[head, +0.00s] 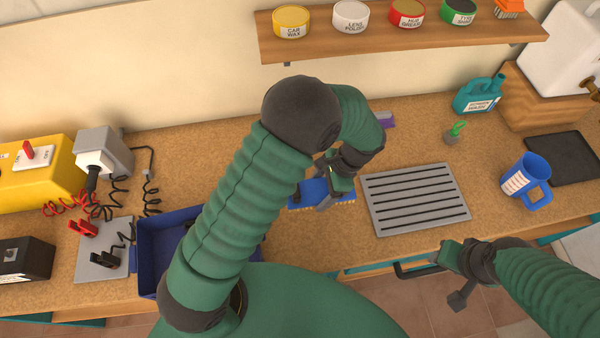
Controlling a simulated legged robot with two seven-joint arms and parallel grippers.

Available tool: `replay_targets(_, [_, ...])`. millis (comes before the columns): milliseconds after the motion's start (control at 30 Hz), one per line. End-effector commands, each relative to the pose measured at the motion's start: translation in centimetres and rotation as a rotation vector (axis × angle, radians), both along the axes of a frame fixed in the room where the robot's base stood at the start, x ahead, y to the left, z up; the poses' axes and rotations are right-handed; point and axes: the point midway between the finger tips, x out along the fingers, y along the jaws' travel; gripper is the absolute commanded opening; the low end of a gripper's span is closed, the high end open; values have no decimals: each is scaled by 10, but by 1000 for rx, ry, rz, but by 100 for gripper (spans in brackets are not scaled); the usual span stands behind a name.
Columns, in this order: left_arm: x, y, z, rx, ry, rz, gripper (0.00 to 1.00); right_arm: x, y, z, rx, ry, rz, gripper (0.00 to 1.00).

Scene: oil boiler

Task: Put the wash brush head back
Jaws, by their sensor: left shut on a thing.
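A blue brush head (311,190) with pale yellow bristles along its lower edge is at the middle of the counter, left of the slotted grey rack. I take it for the wash brush head. My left gripper (328,198) is shut on it, near its right part. My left arm hides some of the counter around it, and I cannot tell whether the brush head touches the counter. My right gripper (455,275) is in front of the counter edge, near a black bar handle. Its fingers are too unclear to read, and nothing shows in it.
The grey slotted rack (415,198) lies right of the brush head. A blue bin (160,235) stands left, partly behind my arm. A shelf (400,38) of tins hangs above.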

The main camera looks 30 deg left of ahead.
Motion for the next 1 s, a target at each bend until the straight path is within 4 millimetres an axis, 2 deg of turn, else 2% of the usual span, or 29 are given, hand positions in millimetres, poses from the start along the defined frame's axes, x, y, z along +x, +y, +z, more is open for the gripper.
replay_targets(100, [18, 38, -1, -2, 2, 9, 40, 0, 0, 11, 0, 0, 0, 45])
replay_targets(200, [31, 63, -5, -2, 1, 7, 40, 0, 0, 16, 0, 0, 0, 45])
replay_targets(300, [39, 79, -7, -3, 2, 6, 40, 0, 0, 18, 0, 0, 0, 45])
replay_targets(367, [41, 83, -10, -3, 2, 3, 40, 0, 0, 19, 0, 0, 0, 45])
replay_targets(600, [41, 83, -43, -3, 2, 3, 40, 0, 0, 26, 0, 0, 0, 45])
replay_targets(867, [42, 83, -46, -2, 1, 4, 40, 0, 0, 24, 0, 0, 0, 45])
replay_targets(900, [42, 83, -47, -2, 1, 4, 74, 0, 0, 24, 0, 0, 0, 45])
replay_targets(1000, [42, 83, -46, -2, 1, 4, 87, 0, 0, 24, 0, 0, 0, 45])
